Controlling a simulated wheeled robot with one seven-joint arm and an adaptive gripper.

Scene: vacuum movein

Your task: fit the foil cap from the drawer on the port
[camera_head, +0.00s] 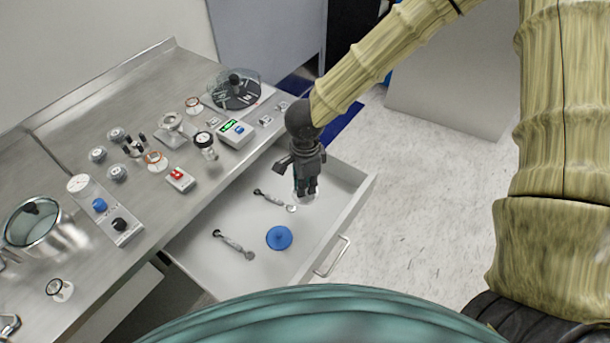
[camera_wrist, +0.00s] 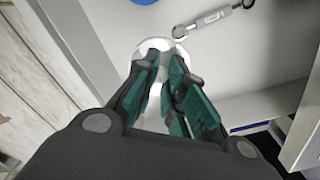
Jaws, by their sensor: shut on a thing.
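The pale, silvery foil cap (camera_wrist: 160,43) shows at my fingertips in the wrist view, partly hidden behind the dark green finger pads. My gripper (camera_head: 306,190) points down into the open drawer (camera_head: 205,250), near its far right end, and is shut on the cap. In the head view only a pale edge of the cap shows below the fingers. Several flanged fittings stand on the steel bench, among them a pale metal one (camera_head: 171,122) and one with an orange ring (camera_head: 155,160). I cannot tell which is the port.
In the drawer lie a blue disc (camera_head: 279,238) and two metal turnbuckle-like parts, one nearer (camera_head: 233,244) and one farther (camera_head: 273,199). The bench holds a green-display box (camera_head: 236,133), a red-switch box (camera_head: 180,179), a glass-covered round unit (camera_head: 236,90) and a steel pot (camera_head: 45,230).

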